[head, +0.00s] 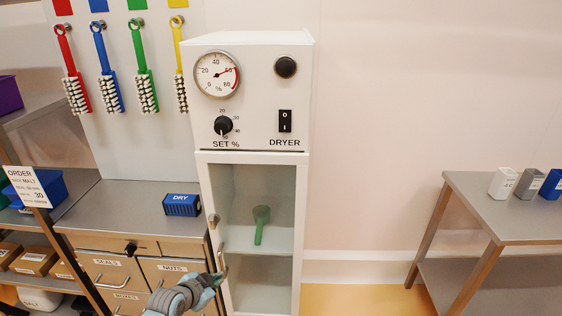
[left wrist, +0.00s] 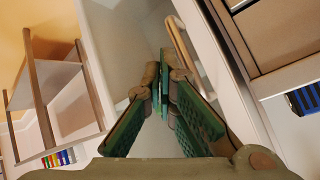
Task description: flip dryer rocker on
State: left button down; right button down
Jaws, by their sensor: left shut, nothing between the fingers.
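The dryer rocker (head: 285,121) is a small black switch with white marks, above the word DRYER on the white dryer cabinet's upper panel (head: 254,90). I cannot tell which half is pressed in. My left gripper (head: 218,279) is low at the cabinet's left edge, well below the rocker, close to the cabinet door's handle (head: 222,258). In the left wrist view its green-padded fingers (left wrist: 165,75) are shut with nothing between them, and the handle (left wrist: 190,55) is beside them. The rocker is out of the left wrist view. My right gripper is not in view.
A round gauge (head: 217,74), a SET % knob (head: 223,126) and a black round knob (head: 286,67) share the panel. A green scoop (head: 261,224) shows behind the glass door. A blue DRY box (head: 182,205) sits on the left counter. A steel table (head: 520,214) stands right.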

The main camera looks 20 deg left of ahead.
pick_arm(q)
jog(key=w+d+r+m+t+h, duration=0.1)
jog(key=w+d+r+m, duration=0.15)
jog(key=r, duration=0.65)
jog(key=w+d+r+m+t+h+b, duration=0.1)
jog(key=w+r+m+t, duration=0.15)
jog(key=r, duration=0.65)
jog(key=w+d+r+m+t+h, duration=0.1)
jog(key=r+m+h, duration=0.15)
jog(key=r, duration=0.65)
jog(key=s+d+r+m+h, duration=0.1)
jog(key=s+d+r+m, duration=0.1)
jog(key=r, duration=0.3)
jog(key=s+d+r+m+h, duration=0.1)
jog(key=s+d+r+m, duration=0.1)
jog(key=r+m, duration=0.2)
jog(key=s+d+r+m+h, duration=0.2)
jog(key=d+r+m, duration=0.1)
jog(key=r, duration=0.4)
jog(key=shift+s+r+m+b, duration=0.2)
jog(key=shift+r+m+b, duration=0.1)
jog(key=shift+m+b, duration=0.15)
jog(key=shift+w, duration=0.15)
